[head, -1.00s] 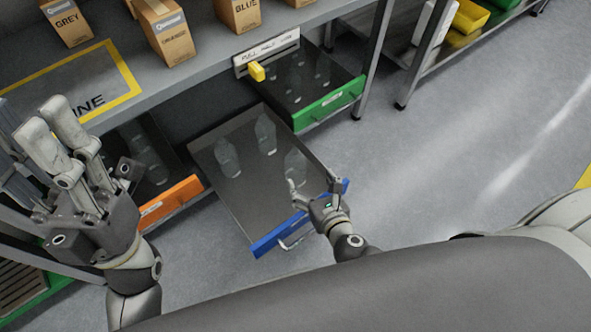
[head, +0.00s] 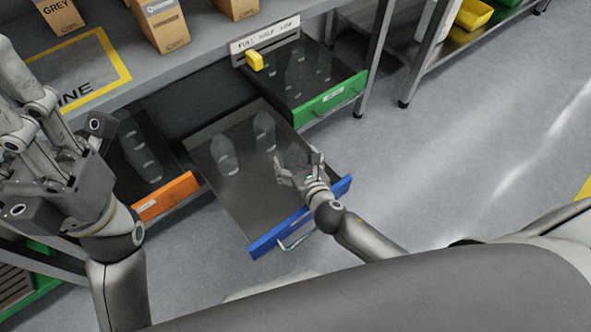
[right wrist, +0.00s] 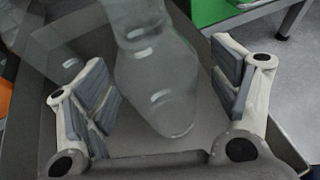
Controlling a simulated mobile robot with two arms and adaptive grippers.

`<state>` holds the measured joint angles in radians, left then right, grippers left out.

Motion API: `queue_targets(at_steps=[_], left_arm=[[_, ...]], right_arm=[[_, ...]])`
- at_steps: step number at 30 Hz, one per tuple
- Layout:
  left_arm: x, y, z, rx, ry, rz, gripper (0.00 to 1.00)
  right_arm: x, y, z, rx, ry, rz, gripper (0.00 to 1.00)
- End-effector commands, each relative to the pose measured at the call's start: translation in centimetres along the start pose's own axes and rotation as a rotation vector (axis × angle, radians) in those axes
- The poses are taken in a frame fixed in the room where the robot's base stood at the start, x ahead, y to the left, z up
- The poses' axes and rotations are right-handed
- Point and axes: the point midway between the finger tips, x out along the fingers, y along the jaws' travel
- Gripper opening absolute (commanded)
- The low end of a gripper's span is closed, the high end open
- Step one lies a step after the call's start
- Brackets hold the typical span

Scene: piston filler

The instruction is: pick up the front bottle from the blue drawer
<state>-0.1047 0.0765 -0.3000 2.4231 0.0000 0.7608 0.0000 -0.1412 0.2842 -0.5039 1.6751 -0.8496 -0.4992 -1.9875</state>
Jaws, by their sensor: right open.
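The blue drawer (head: 262,240) is pulled out, with clear bottles in it. Two show plainly in the head view: a left one (head: 223,155) and a back one (head: 264,132). The front bottle is mostly hidden there by my right gripper (head: 298,166), which is over the drawer near its blue front. In the right wrist view the front bottle (right wrist: 157,88) lies between the two fingers of the open right gripper (right wrist: 160,92), with a gap on each side. My left gripper (head: 28,120) is at the far left, away from the drawer; its opening is unclear.
A green-fronted drawer (head: 328,101) is open to the right and an orange-fronted one (head: 166,196) to the left, both with bottles. The grey bench (head: 200,60) with cardboard boxes (head: 163,22) overhangs behind. Floor to the right is clear.

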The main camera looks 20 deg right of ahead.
Motion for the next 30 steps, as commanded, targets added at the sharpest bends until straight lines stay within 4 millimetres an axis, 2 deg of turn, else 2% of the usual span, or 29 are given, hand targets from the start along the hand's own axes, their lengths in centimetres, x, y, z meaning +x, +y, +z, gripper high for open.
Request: queue_targets(at_steps=[9,21,30], left_arm=[[0.2,0.02,0.01,0.001,0.007,0.003,0.4],[0.19,0.04,0.03,0.001,0.007,0.004,0.4],[0.35,0.03,-0.01,0.0,0.008,0.003,0.4]], right_arm=[[0.51,0.03,0.01,0.001,0.001,0.001,0.82],[0.49,0.03,0.01,0.001,0.001,0.001,0.32],[0.42,0.02,0.18,0.001,0.001,0.001,0.32]])
